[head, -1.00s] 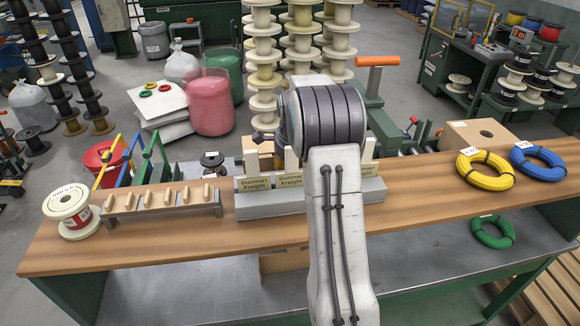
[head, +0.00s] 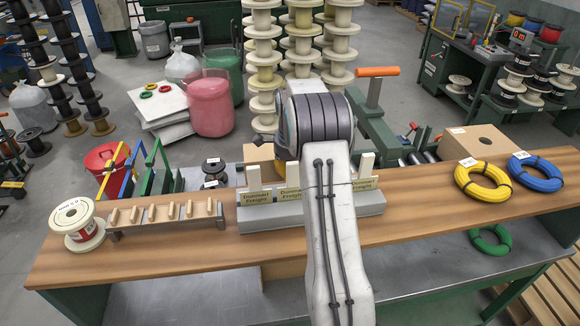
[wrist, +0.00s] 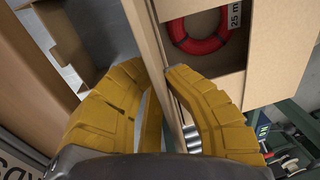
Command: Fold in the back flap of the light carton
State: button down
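In the wrist view an open carton (wrist: 275,80) of light brown card fills the upper right. A red coil (wrist: 198,42) with a "25 m" tag shows inside it. A long narrow card panel (wrist: 148,35) runs down the middle; I cannot tell for certain which flap it is. My gripper (wrist: 155,70) has two yellow fingers, parted, with the panel's edge between their tips. Whether either finger touches it is unclear. In the head view my arm hides the gripper and most of what lies beyond; a bit of brown card (head: 262,155) shows left of the arm.
A grey rack with "Dunmart Freight" plates (head: 257,196) stands on the wooden bench (head: 420,212) beside my arm. A pegged rack (head: 165,213) and white spool (head: 77,224) are left. A brown box (head: 480,142), yellow coil (head: 484,180) and blue coil (head: 537,172) are right.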

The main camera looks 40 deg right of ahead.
jog(key=shift+r+g+p, duration=0.15)
jog(key=shift+g+p, duration=0.25)
jog(key=shift+p, duration=0.45)
jog(key=shift+w+d+f+g+y, duration=0.2)
jog(key=shift+w+g+y, duration=0.1)
jog(key=shift+g+y, duration=0.1)
jog(key=shift+g, duration=0.3)
jog(key=c, duration=1.3)
grip_release()
jog(key=shift+c, duration=0.2)
jog(key=shift+r, duration=0.1)
notch_tip(320, 180, up, 7)
jog(key=shift+w+d+r, duration=0.15)
jog(key=shift+w+r, duration=0.05)
jog(key=shift+w, duration=0.15)
